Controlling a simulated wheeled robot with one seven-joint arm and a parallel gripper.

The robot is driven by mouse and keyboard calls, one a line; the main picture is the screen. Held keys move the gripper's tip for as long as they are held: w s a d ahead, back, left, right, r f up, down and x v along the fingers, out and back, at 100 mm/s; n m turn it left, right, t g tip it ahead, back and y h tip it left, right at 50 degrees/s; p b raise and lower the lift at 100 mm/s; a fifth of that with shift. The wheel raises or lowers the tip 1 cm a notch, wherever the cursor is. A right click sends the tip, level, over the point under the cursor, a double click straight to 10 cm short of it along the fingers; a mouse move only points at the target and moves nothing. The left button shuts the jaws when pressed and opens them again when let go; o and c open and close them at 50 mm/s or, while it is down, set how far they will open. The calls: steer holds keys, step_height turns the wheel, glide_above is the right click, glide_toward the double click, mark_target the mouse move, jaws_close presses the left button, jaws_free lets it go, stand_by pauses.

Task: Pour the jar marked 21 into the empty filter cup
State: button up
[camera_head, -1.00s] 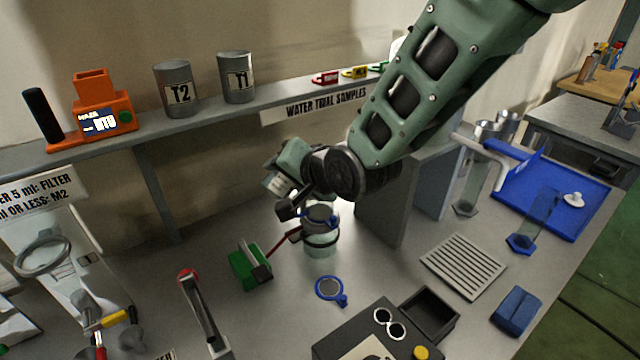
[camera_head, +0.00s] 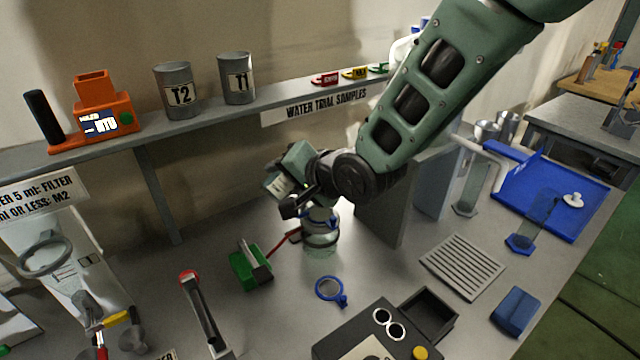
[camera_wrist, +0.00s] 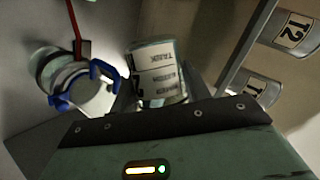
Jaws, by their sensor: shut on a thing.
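My gripper (camera_wrist: 158,98) is shut on a jar (camera_wrist: 160,62) with a white printed label. The wrist view shows "TANK" on the label turned over; I cannot read a number. In the head view my gripper (camera_head: 296,190) hangs above the bench, with a small labelled face, probably the jar (camera_head: 279,185), at its left. The filter cup (camera_wrist: 92,92) sits in a blue clamp beside the jar, apart from it, on a glass flask. The flask (camera_head: 320,243) stands just below my gripper in the head view. The inside of the cup is not clear.
A red tube runs from the flask to a green device (camera_head: 248,268). A blue ring (camera_head: 330,291) lies in front. A shelf behind holds cans T2 (camera_head: 178,90) and T1 (camera_head: 236,78). A grey upright panel (camera_head: 383,207) stands right of the flask.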

steer(key=shift+f, duration=0.1)
stand_by(0.6)
steer(key=shift+r+m+g+y+p, duration=0.4)
steer(key=shift+m+y+p, duration=0.3)
steer(key=shift+p, duration=0.5)
stand_by(0.8)
steer(key=shift+w+d+f+m+y, duration=0.3)
steer(key=shift+d+m+y, duration=0.1)
steer(key=shift+m+y, duration=0.15)
stand_by(1.5)
steer(key=shift+d+r+m+y+p, duration=0.15)
steer(key=shift+r+m+y+p, duration=0.35)
steer(key=shift+p, duration=0.6)
stand_by(0.7)
steer(key=shift+w+f+g, duration=0.1)
steer(key=shift+f+g, duration=0.05)
steer(key=shift+g, duration=0.15)
steer(key=shift+s+a+f+n+h+b, duration=0.3)
steer(key=shift+f+n+h+b, duration=0.25)
steer(key=shift+b, duration=0.6)
steer(key=shift+r+h, duration=0.4)
